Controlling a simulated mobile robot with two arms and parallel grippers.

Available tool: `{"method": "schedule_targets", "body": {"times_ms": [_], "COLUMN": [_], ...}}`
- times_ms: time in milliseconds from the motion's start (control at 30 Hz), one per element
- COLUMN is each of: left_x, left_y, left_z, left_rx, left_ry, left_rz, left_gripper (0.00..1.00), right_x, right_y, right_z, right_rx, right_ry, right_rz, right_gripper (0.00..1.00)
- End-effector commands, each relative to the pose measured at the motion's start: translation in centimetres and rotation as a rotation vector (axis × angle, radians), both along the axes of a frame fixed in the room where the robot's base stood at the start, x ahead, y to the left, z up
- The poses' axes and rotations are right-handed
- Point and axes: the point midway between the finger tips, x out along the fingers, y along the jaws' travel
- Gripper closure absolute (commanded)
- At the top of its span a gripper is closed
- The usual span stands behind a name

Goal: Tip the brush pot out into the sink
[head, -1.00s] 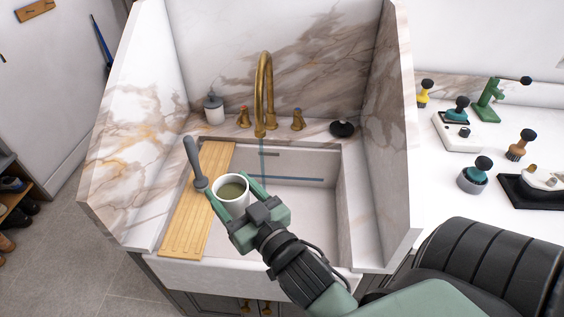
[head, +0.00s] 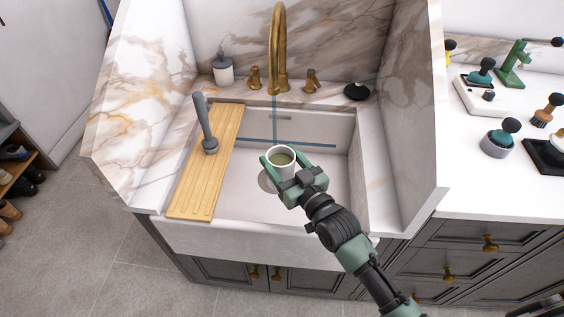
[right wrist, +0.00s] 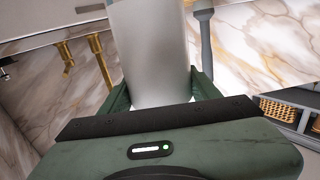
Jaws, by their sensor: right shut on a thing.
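The brush pot (head: 283,167) is a white cup with murky green-brown liquid inside. It is upright, held over the sink basin (head: 330,185). My right gripper (head: 281,164) is shut on it, one finger at each side. In the right wrist view the pot (right wrist: 150,50) stands between the green fingers (right wrist: 160,95). A grey brush-like tool (head: 206,128) stands upright on the wooden board, apart from the pot. My left gripper is not in view.
A brass faucet (head: 276,50) rises behind the basin, with a brass handle on each side. A wooden board (head: 200,190) covers the basin's left side. A soap bottle (head: 223,70) and a black dish (head: 356,91) stand on the back ledge. Marble walls flank the sink.

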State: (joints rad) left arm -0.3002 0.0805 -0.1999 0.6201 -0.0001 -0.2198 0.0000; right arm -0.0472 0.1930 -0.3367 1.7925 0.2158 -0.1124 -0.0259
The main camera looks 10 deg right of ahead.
Motion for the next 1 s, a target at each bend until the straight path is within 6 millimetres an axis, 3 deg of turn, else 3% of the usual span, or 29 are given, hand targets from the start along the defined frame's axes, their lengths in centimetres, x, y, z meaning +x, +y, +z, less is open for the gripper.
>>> {"method": "schedule_targets", "body": {"times_ms": [167,500,567,800,1000], "left_x": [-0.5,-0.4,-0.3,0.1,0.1], "left_y": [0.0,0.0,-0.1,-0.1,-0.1], "left_z": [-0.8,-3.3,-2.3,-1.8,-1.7], "left_rx": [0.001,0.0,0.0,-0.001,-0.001], "left_ry": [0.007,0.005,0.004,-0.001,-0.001], "left_rz": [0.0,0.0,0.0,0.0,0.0], "left_gripper": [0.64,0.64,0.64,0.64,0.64], "right_x": [0.1,0.4,0.5,1.0,1.2], "right_y": [0.1,-0.3,-0.7,-1.6,-2.0], "right_z": [-0.5,-2.8,-2.7,-3.9,-4.3], "right_rx": [0.177,0.863,0.963,1.304,1.438], "right_ry": [0.09,0.468,0.53,0.718,0.794], "right_rz": [0.001,0.001,0.001,0.001,0.002], "right_gripper": [1.0,1.0,1.0,1.0,1.0]}}
